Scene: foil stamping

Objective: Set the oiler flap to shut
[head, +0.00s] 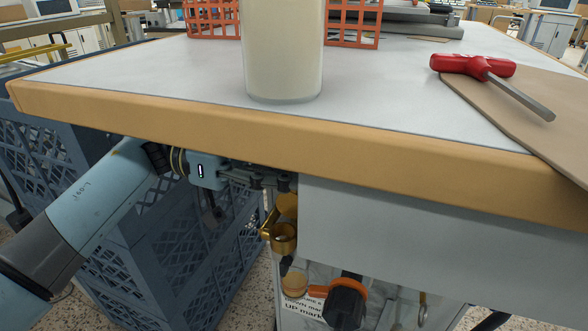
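A small brass oiler cup (283,238) sits below the table's front edge, left of the grey panel. A round brass flap (287,204) stands raised above the cup's mouth, apart from its rim, so the oiler looks open. My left gripper (276,185) reaches in from the left under the table edge. Its dark fingers are at the top of the flap; whether they touch it I cannot tell. The fingers are small and partly in shadow, so their opening is unclear. My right gripper is not in view.
The table (400,110) overhangs the oiler. Blue crates (150,235) stand behind my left arm. A grey panel (430,240) is close on the right, with a black and orange knob (345,300) below.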

